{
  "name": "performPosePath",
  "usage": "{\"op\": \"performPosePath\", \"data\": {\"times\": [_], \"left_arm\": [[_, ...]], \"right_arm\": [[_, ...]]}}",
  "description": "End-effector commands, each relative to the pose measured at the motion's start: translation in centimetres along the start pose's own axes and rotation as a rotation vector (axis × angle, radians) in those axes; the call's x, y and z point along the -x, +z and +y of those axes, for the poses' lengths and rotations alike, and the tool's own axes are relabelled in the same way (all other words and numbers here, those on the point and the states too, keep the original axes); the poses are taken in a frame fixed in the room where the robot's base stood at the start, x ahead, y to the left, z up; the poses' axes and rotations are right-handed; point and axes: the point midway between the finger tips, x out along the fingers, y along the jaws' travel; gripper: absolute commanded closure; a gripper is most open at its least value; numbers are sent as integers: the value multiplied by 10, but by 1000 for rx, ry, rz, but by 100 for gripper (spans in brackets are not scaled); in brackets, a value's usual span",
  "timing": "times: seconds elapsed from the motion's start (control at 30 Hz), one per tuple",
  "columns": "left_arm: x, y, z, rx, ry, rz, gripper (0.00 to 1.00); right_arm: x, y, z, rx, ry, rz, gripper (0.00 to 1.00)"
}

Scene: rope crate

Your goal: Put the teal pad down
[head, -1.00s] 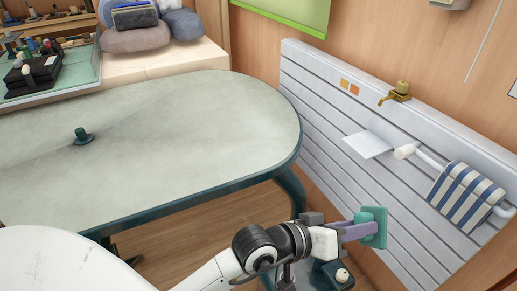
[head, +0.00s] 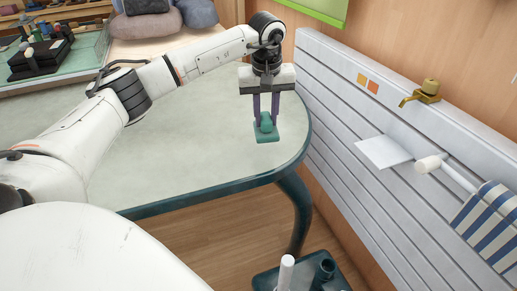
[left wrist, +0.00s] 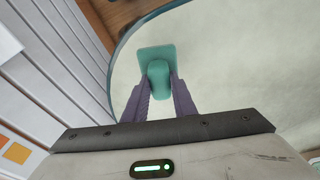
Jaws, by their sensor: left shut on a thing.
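The teal pad (head: 267,136) has a flat square plate with a raised grip on it. My left gripper (head: 266,122) points down and is shut on that grip, near the right end of the grey-green table (head: 190,160). In the left wrist view the pad (left wrist: 156,53) shows between the two purple fingers of the gripper (left wrist: 159,90), close to the table's rim. I cannot tell whether the plate touches the tabletop or is just above it. My right gripper is not in view.
A slatted white wall panel (head: 350,130) with a brass tap (head: 420,93), a small white shelf (head: 383,152) and a striped towel (head: 492,225) stands to the right. A dark teal stand (head: 325,272) is on the floor below. The table's front is clear.

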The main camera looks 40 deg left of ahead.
Motion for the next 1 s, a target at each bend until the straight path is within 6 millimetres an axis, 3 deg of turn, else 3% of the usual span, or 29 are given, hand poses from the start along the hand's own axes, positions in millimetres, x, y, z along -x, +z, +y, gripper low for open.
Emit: {"op": "performPosePath", "data": {"times": [0.1, 0.2, 0.57, 1.0], "left_arm": [[16, -16, -29, 96, -40, -21, 100], [22, -20, -41, 136, -58, -32, 100], [22, -21, -44, 143, -63, -36, 100], [-38, -9, -46, 142, -65, -35, 100]], "right_arm": [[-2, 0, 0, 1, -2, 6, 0], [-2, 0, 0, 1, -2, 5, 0], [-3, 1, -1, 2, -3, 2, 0], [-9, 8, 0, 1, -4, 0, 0]]}}
